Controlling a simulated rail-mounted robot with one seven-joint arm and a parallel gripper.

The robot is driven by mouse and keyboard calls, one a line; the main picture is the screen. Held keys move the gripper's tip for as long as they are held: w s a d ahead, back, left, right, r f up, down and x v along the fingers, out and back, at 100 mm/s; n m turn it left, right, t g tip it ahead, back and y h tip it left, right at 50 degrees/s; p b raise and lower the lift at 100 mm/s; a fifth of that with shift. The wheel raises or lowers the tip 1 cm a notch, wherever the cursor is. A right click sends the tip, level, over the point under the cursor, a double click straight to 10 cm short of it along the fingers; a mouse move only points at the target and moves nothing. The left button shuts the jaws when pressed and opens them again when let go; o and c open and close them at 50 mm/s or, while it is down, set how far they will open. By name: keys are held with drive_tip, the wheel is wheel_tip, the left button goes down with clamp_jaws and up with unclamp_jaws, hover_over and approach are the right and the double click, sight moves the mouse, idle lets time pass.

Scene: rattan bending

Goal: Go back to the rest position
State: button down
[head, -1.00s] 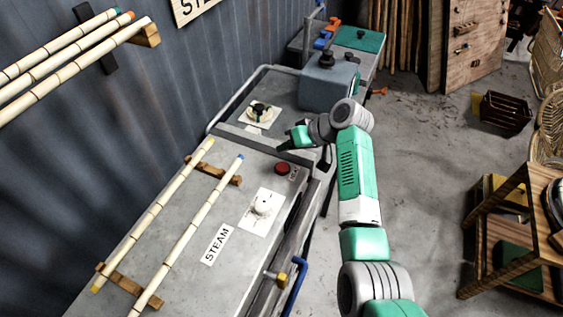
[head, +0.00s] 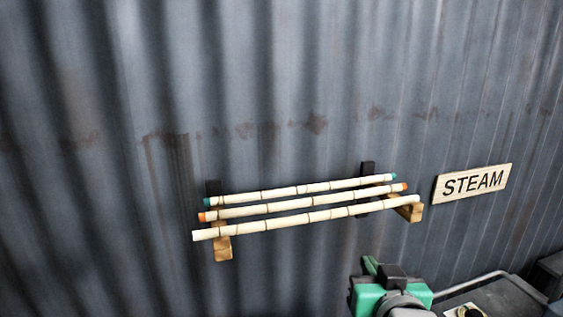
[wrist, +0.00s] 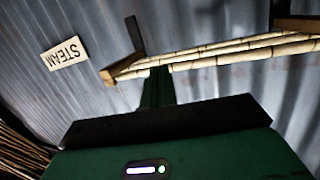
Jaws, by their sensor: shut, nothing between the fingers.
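My gripper (head: 372,266) shows at the bottom of the head view, a green and black end in front of the corrugated wall, right of centre. It holds nothing. In the wrist view its narrow dark finger part (wrist: 157,88) rises from the wide black and green housing, and the fingers are shut. The gripper is below the right end of the wall rack in the head view. Most of my arm is out of view.
Three rattan poles, teal-ended (head: 300,189), orange-ended (head: 300,204) and plain (head: 300,219), lie on wooden wall brackets (head: 223,248). A STEAM sign (head: 473,184) hangs to their right. A grey bench top (head: 505,297) shows at lower right. The wall above is bare.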

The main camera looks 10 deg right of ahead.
drive_tip(key=s+a+r+n+t+y, duration=0.1)
drive_tip(key=s+a+r+n+t, duration=0.2)
drive_tip(key=a+r, duration=0.9)
drive_tip(key=s+a+r+t+y+p, duration=0.1)
drive_tip(key=s+a+r+t+y, duration=0.2)
drive_tip(key=s+a+r+t, duration=0.3)
drive_tip(key=s+a+r, duration=0.4)
drive_tip(key=s+a, duration=0.3)
drive_tip(key=a, duration=0.1)
drive_tip(key=shift+s+a+r+t, duration=0.2)
drive_tip(key=shift+s+r+t, duration=0.1)
drive_tip(key=shift+r, duration=0.1)
drive_tip(key=shift+f, duration=0.1)
